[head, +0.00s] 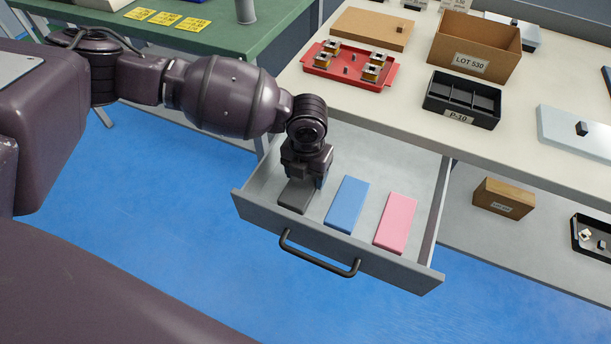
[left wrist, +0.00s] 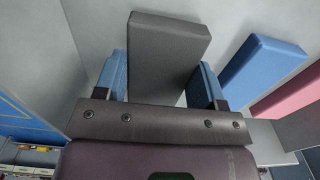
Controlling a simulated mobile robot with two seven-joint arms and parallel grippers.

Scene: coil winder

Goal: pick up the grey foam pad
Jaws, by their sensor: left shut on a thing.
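The grey foam pad (head: 295,197) lies at the left in the open drawer, beside a blue pad (head: 346,204) and a pink pad (head: 395,223). My left gripper (head: 306,182) points down into the drawer and is shut on the far part of the grey pad. In the left wrist view the grey pad (left wrist: 167,55) stands between the two blue fingers of my left gripper (left wrist: 160,85). The blue pad (left wrist: 262,68) and pink pad (left wrist: 288,92) are to its right. Whether the grey pad touches the drawer floor is hard to tell. My right gripper is not in view.
The drawer (head: 340,250) is pulled out, with a dark handle (head: 318,256) on its front. The bench above holds a red tray (head: 350,68), a LOT 530 box (head: 474,52) and a black divided bin (head: 461,99). A green table (head: 215,30) stands at the back left.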

